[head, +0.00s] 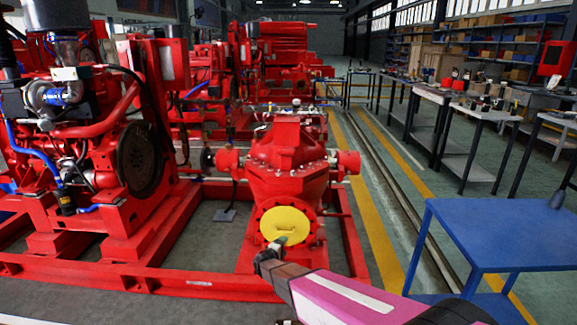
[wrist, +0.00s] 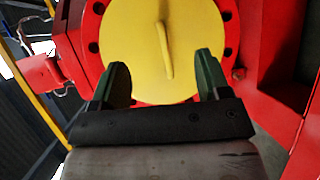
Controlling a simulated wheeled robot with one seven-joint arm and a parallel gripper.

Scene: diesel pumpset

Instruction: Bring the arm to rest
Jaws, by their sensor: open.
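My gripper (head: 276,243) is at the end of my pink and black arm, in front of the red pump (head: 288,160) in the head view. It faces a round yellow cover (head: 286,222) on the pump's flange. In the wrist view, my gripper (wrist: 158,78) is open, with its two dark green fingers apart and nothing held between them. The yellow cover (wrist: 135,45) with its raised handle bar (wrist: 164,52) lies beyond the fingertips. I cannot tell whether the fingertips touch the cover.
A red base frame (head: 190,283) runs around the pump, and a red diesel engine (head: 90,130) stands at left. Yellow-lined floor (head: 385,210) lies between pump and table.

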